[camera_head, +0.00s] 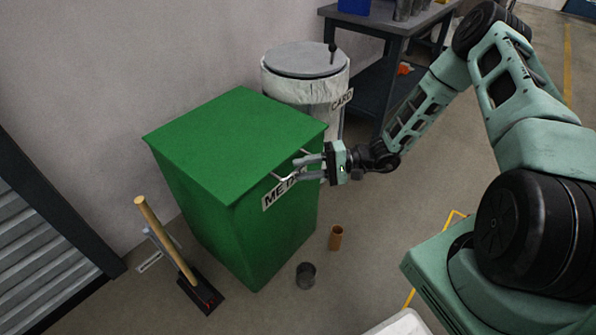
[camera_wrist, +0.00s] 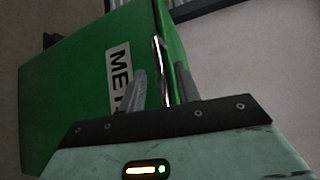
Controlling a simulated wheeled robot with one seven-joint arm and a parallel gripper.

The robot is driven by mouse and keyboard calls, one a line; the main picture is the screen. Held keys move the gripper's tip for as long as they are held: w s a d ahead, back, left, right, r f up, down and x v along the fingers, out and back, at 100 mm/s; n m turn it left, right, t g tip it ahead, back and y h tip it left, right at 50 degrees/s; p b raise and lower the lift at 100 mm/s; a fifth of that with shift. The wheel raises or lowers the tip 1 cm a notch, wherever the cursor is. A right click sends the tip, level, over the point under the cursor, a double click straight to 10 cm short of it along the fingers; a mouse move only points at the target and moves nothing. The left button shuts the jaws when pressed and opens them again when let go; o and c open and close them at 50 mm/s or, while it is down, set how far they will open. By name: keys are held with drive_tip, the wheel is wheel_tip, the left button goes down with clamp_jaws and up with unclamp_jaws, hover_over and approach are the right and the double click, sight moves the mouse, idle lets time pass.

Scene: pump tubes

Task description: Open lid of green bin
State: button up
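The green bin (camera_head: 235,160) stands on the floor left of centre, its flat green lid (camera_head: 235,130) lying closed on top. A white label reading METAL (camera_head: 270,200) is on its front; the label is partly hidden by my gripper and also shows in the wrist view (camera_wrist: 119,75). My gripper (camera_head: 297,170) is at the bin's upper front edge with its two fingers apart. In the wrist view a thin metal handle (camera_wrist: 159,60) runs between the fingers of my gripper (camera_wrist: 161,85). I cannot tell whether a finger touches it.
A round bin with a grey lid (camera_head: 304,60) and a CARD label stands behind. A dark table (camera_head: 385,22) is at the back. A brown cup (camera_head: 336,237) and a dark cup (camera_head: 305,275) are on the floor in front. A wooden-handled tool (camera_head: 165,240) stands left.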

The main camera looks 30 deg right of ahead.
drive_tip(key=shift+x, duration=1.05)
